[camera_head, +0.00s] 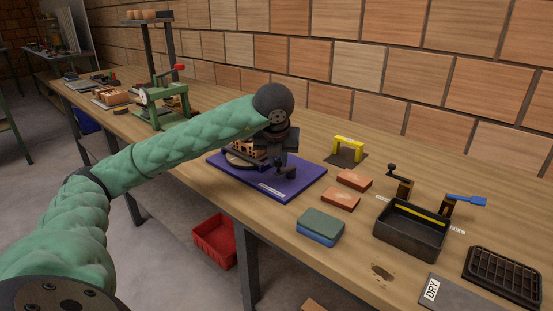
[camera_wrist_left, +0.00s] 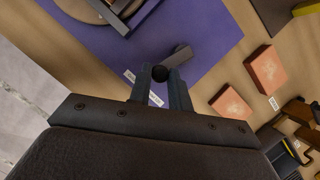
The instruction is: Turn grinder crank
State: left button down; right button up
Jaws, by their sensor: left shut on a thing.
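The grinder stands on a purple base (camera_head: 297,186) on the workbench, largely covered by my left arm and gripper. Part of its round body (camera_wrist_left: 97,12) shows at the top of the left wrist view. The dark crank (camera_wrist_left: 178,57) with a round black knob (camera_wrist_left: 160,73) lies over the purple base. My left gripper (camera_wrist_left: 158,88) is shut on the crank knob, its two fingers on either side of it. In the head view my left gripper (camera_head: 282,163) points down at the crank. My right gripper is not in view.
Orange bricks (camera_head: 354,180), a green-and-blue sponge block (camera_head: 320,227) and a black tray (camera_head: 412,232) lie to the right. A yellow bracket (camera_head: 349,146) stands behind. A green press (camera_head: 163,107) stands farther left. A red bin (camera_head: 214,240) is below the bench.

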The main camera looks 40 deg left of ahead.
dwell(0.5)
pick_arm(q)
jog(key=c, duration=1.3)
grip_release()
jog(key=shift+d, duration=0.1)
jog(key=v, duration=0.8)
jog(key=shift+w+f, duration=0.1)
